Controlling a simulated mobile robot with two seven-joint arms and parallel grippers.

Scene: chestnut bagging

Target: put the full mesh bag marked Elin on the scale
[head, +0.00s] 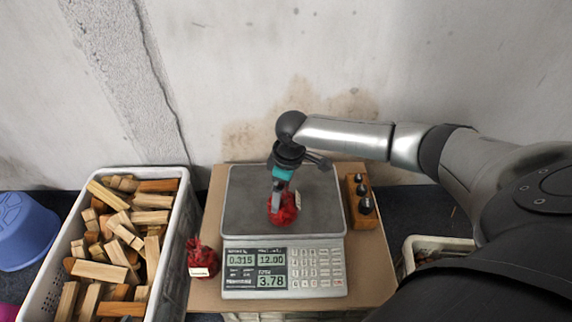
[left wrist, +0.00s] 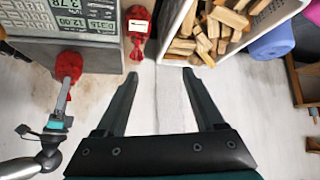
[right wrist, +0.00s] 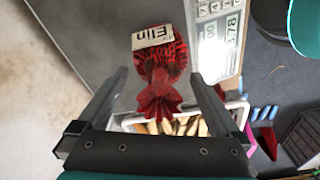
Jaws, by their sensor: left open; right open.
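The red mesh bag marked Elin (right wrist: 165,65) stands on the plate of the scale (head: 240,200); its label is readable in the right wrist view. In the head view the bag (head: 288,212) is partly behind my right gripper (head: 278,192). My right gripper's fingers (right wrist: 159,74) are apart, close to the bag's gathered top. The scale's display (head: 255,270) reads 0.315, 12.00 and 3.78. My left gripper (left wrist: 160,73) shows only in its own wrist view, open and empty. I do not see it in the head view.
A second red bag (head: 203,262) with an unreadable label stands on the brown board (head: 208,225) left of the scale. A white crate (head: 178,215) of wood blocks is further left, beside a blue tub (head: 25,230). A wooden weight block (head: 356,210) stands right of the scale.

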